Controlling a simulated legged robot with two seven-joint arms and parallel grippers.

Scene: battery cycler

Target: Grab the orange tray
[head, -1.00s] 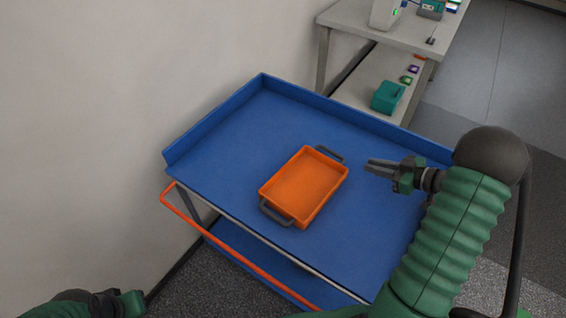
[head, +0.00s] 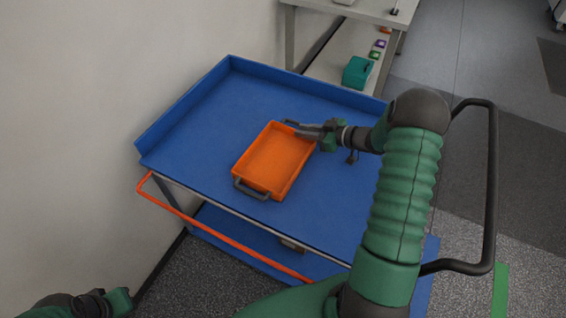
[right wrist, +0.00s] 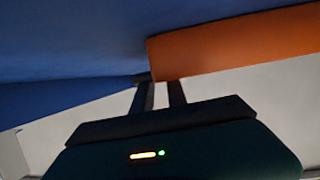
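The orange tray (head: 272,160) lies on the blue top of a cart, with a dark grey handle at each short end. The near handle (head: 250,190) is clear; the far handle (head: 290,123) is partly hidden by my right gripper (head: 308,131). That gripper is at the tray's far right corner. In the right wrist view, its two fingers (right wrist: 159,92) stand apart, tips close to the orange tray wall (right wrist: 235,45). I cannot tell whether they touch the tray or handle. My left gripper (head: 118,301) is low at the left, its fingers not clearly visible.
The blue cart top (head: 200,120) has raised edges at the back and left, and an orange push bar (head: 215,240) in front. It is bare around the tray. A wall stands at the left. A bench with a teal box (head: 357,72) on its lower shelf stands behind.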

